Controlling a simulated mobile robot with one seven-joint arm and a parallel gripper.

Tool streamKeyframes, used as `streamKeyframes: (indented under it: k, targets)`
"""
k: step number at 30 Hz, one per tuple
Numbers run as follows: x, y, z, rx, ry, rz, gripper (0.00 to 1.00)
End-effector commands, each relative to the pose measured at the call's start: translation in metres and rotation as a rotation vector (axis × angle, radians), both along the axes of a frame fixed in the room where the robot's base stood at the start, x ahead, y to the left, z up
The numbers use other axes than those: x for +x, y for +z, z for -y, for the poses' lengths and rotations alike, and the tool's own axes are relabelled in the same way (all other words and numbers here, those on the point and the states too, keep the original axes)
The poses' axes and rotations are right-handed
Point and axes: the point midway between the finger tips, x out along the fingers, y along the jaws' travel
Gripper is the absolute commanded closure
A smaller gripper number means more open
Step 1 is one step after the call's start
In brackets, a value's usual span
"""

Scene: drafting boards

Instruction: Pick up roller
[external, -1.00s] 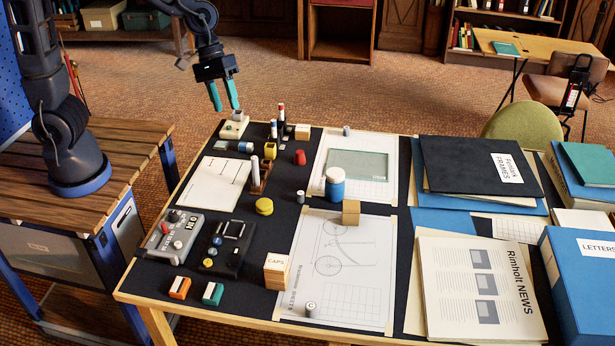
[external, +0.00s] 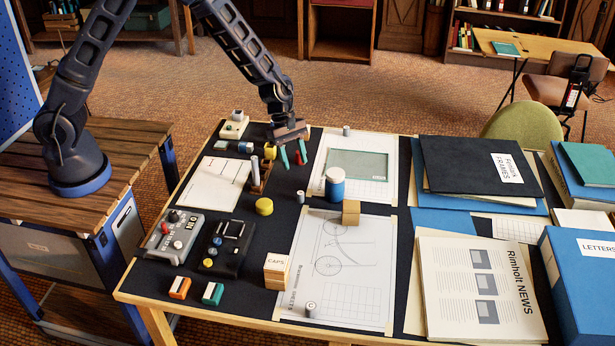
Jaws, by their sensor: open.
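No thing here is plainly marked as the roller, so I cannot tell which piece it is. A small red cylinder (external: 297,158) stands on the dark board and is partly hidden by my fingers. My gripper (external: 294,166), with teal fingers pointing down, is open at this red cylinder; I cannot tell whether it is around it or just above it. Other round pieces are a blue and grey cylinder (external: 246,147) lying at the back left and a pale upright cylinder (external: 255,170) at a brown holder.
A yellow round piece (external: 264,207), a blue and white jar (external: 335,186) and a wooden block (external: 351,212) stand nearby. A glass plate (external: 358,163) lies on paper to the right. Folders (external: 475,165) cover the right side.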

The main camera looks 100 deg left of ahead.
Motion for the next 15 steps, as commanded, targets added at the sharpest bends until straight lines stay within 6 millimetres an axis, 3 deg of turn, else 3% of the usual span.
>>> streamKeyframes:
  k: [5, 15]
  targets:
    - [0.003, -0.015, -0.005, -0.014, 0.043, -0.015, 0.55]
    - [0.014, -0.051, 0.006, -0.014, 0.045, -0.017, 0.55]
